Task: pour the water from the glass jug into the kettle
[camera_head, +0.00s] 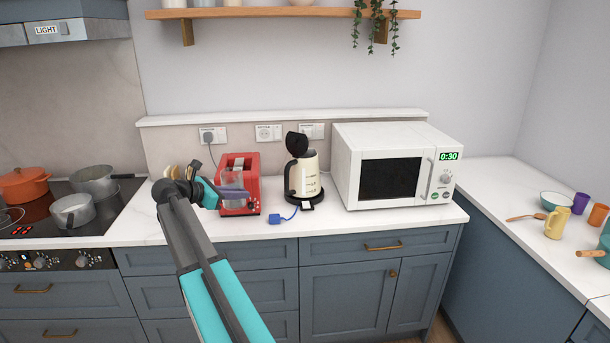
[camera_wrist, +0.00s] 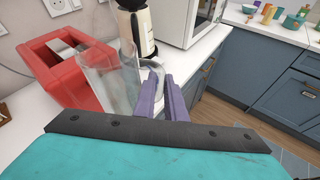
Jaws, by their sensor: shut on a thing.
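The glass jug (camera_wrist: 108,78) is clear and looks upright in the wrist view. My gripper (camera_wrist: 165,98) has purple fingers and is shut on the jug's handle. In the head view the jug (camera_head: 232,181) and my gripper (camera_head: 240,194) are in front of the red toaster, left of the kettle. The water level in the jug is too faint to tell. The cream kettle (camera_head: 304,176) stands upright on a dark base with its black lid raised. The kettle (camera_wrist: 147,31) also shows in the wrist view, beyond the jug, apart from it. Its inside is hidden.
A red toaster (camera_head: 253,162) stands just behind the jug. A white microwave (camera_head: 342,184) is close on the kettle's right. A shelf (camera_head: 250,13) hangs above. Pots stand on the hob at left.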

